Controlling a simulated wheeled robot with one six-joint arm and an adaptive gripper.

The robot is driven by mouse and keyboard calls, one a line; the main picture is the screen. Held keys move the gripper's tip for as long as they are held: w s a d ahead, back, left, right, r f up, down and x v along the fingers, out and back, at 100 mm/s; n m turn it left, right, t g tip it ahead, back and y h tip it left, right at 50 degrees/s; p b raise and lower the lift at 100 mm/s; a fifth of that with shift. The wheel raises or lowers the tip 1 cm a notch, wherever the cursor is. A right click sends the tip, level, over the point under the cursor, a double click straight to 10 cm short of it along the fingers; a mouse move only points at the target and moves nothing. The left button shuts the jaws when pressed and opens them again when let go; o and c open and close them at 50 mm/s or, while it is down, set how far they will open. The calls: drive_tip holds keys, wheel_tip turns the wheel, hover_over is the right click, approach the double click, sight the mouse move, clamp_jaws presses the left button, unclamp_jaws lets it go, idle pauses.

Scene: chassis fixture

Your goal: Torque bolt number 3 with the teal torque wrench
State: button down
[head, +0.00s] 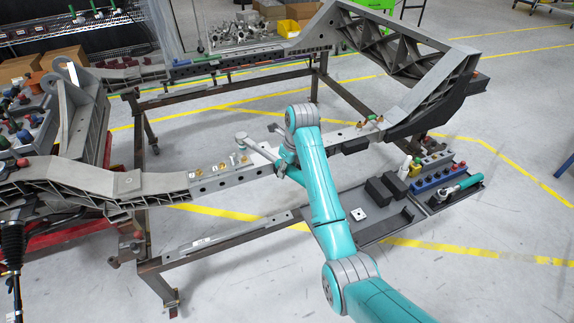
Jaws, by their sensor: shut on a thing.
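My gripper (277,166) is at the end of the teal arm, above the near chassis beam (262,165), and largely hidden by my own arm. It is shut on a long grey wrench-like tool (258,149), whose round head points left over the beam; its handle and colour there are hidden. A teal-handled tool (462,187) lies in the tray at the right.
More bolts (372,119) stand farther along the beam. A raised chassis arch (458,75) rises at right. A lower rail (215,243) runs in front.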

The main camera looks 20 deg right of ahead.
drive_tip(key=shift+s+x, duration=0.15)
drive_tip(key=shift+x, duration=0.6)
drive_tip(key=shift+s+x, duration=0.2)
drive_tip(key=shift+x, duration=0.5)
drive_tip(key=shift+d+f, duration=0.15)
drive_tip(key=shift+f, duration=1)
drive_tip(key=shift+a, duration=0.2)
drive_tip(key=shift+s+a+m, duration=0.15)
drive_tip(key=shift+a+m, duration=0.15)
drive_tip(key=shift+a, duration=0.05)
drive_tip(key=shift+s+a+m, duration=0.2)
drive_tip(key=shift+a+m, duration=0.1)
drive_tip(key=shift+a, duration=0.35)
drive_tip(key=shift+s+a, duration=0.1)
drive_tip(key=shift+a, duration=0.2)
drive_tip(key=shift+s+a+m+h, duration=0.15)
drive_tip(key=shift+a+m, duration=0.3)
drive_tip(key=shift+a, duration=0.25)
drive_tip(key=shift+s+a+m+h, duration=0.15)
drive_tip(key=shift+a+m, duration=0.3)
drive_tip(key=shift+a, duration=0.25)
idle(0.4)
